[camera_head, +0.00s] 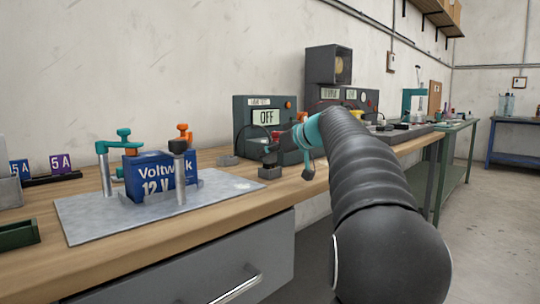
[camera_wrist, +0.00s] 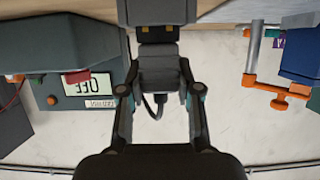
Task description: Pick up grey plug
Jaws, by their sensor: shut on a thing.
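My gripper (camera_wrist: 158,72) is shut on the grey plug (camera_wrist: 157,78), which sits between its two fingers in the wrist view. A dark cable (camera_wrist: 158,108) loops from the plug's near end. In the head view my gripper (camera_head: 274,154) is over the bench in front of the voltage unit reading OFF (camera_head: 266,117), and my arm partly hides this spot. A dark block (camera_wrist: 160,12) with small yellow parts shows just beyond the plug; I cannot tell whether they touch.
A blue battery (camera_head: 158,175) stands on a metal plate (camera_head: 95,226) between clamp posts, left of my gripper. A second instrument (camera_head: 330,94) stands behind my arm. Bare bench lies along the front edge.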

